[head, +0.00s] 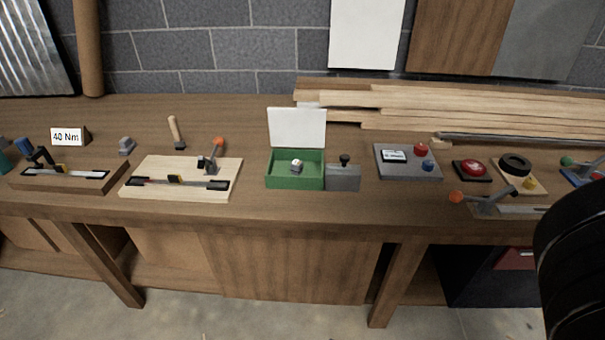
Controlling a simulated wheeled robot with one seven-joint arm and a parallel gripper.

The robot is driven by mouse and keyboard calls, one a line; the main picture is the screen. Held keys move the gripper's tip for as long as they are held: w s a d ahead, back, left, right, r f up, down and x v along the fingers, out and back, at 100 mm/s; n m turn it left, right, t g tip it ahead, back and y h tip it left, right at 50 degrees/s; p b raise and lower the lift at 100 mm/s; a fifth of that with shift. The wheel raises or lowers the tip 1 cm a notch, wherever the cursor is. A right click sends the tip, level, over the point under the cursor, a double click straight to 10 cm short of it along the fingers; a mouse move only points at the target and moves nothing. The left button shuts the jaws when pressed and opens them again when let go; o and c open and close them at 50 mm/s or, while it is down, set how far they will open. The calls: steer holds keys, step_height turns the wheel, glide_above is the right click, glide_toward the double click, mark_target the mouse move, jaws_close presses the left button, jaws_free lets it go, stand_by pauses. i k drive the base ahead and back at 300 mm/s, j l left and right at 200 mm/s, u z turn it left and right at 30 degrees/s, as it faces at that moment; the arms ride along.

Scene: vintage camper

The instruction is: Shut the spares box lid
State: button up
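The spares box (284,183) is a small green open-topped box near the middle of the workbench. Its white lid (297,127) stands upright along the back edge, so the box is open. A small pale and dark item (297,166) sits inside the box. My gripper's fingers do not show. A black ribbed shape at the right edge may be part of my arm.
A grey block with a black knob (344,176) stands right beside the box. A wooden board with a lever clamp (180,190) lies to the left, a grey panel with red and blue buttons (407,162) to the right. Planks (450,105) are stacked behind.

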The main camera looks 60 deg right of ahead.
mark_target(296, 127)
steer(key=j+z, duration=0.2)
steer(key=z, duration=1.4)
